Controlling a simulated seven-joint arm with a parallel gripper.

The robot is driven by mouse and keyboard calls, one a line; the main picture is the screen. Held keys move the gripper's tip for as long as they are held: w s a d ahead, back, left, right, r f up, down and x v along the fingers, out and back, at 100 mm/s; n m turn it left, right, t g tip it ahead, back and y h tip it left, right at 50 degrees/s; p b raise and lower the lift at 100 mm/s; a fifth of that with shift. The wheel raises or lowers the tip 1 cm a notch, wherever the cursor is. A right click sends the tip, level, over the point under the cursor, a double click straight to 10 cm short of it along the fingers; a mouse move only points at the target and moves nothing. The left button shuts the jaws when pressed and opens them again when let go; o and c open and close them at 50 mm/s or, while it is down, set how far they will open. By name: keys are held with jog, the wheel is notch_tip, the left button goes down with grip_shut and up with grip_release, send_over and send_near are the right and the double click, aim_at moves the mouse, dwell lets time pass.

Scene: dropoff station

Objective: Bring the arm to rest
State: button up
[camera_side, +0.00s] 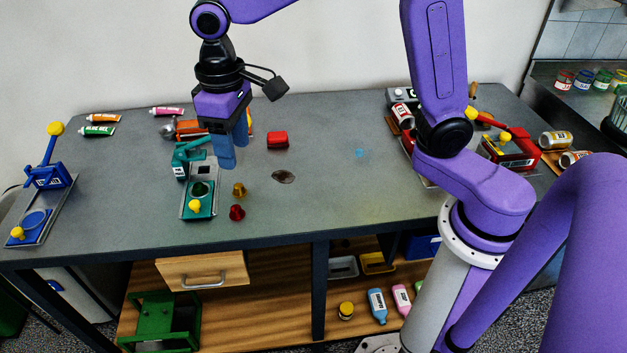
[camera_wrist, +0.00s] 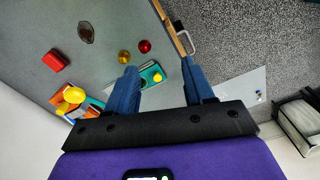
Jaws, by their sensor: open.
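My gripper (camera_side: 234,150) points down over the left half of the grey table (camera_side: 325,205), above and just right of the back of a teal station (camera_side: 198,205). In the wrist view my gripper (camera_wrist: 160,66) has its two blue fingers wide apart with nothing held between them. Part of the teal station (camera_wrist: 151,75) shows beside the left finger. In the side view the fingers overlap, and I cannot tell how high above the table they are.
A gold piece (camera_side: 239,189) and a dark red piece (camera_side: 237,213) stand right of the teal station. A red block (camera_side: 277,140) lies behind them. A blue station (camera_side: 50,176) is at the far left, a red one (camera_side: 509,150) at the right. The table's middle is mostly clear.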

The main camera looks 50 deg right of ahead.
jog(key=s+d+f+n, duration=0.2)
jog(key=s+d, duration=0.5)
jog(key=s, duration=0.4)
jog(key=s+d+f+n, duration=0.2)
jog(key=s+d+n, duration=0.3)
jog(key=s+d, duration=0.3)
jog(key=s, duration=0.4)
jog(key=shift+n, duration=0.3)
